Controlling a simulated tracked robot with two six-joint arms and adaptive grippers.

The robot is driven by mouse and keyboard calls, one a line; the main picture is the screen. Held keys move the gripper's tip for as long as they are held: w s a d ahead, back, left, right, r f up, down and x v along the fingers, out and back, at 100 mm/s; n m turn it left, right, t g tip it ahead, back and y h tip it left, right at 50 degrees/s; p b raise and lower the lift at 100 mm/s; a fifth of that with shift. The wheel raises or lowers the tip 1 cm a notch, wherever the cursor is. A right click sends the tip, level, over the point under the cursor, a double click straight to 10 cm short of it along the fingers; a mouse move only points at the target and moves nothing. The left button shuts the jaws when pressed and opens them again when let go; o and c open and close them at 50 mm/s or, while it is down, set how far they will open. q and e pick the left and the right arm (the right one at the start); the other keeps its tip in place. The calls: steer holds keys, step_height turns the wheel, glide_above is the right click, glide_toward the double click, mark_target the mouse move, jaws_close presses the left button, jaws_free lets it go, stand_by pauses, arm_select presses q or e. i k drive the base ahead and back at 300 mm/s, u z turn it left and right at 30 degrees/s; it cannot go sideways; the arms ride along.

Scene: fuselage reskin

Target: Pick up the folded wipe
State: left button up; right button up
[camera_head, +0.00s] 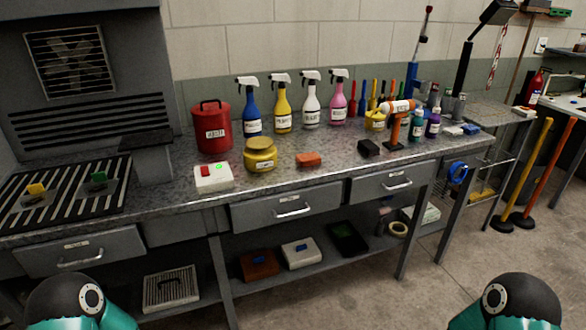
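I cannot tell for certain which thing is the folded wipe. A small blue and white flat item (470,129) lies at the right end of the grey workbench (340,175), beside a pale flat item (453,130); both are too small to make out. A small orange block (309,159) lies near the bench's middle, and a black block (370,147) lies to its right. Only rounded black and teal parts of my two arms show at the bottom left and bottom right. Neither gripper shows.
Spray bottles (311,103) stand along the back. A red can (212,128), yellow pot (260,156) and white button box (213,177) stand left. An orange tool (397,118) stands upright right of centre. The front strip between the button box and black block is mostly clear.

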mark_target(309, 159)
steer(key=z, duration=0.2)
steer(key=i, duration=0.85)
steer(key=u, duration=0.1)
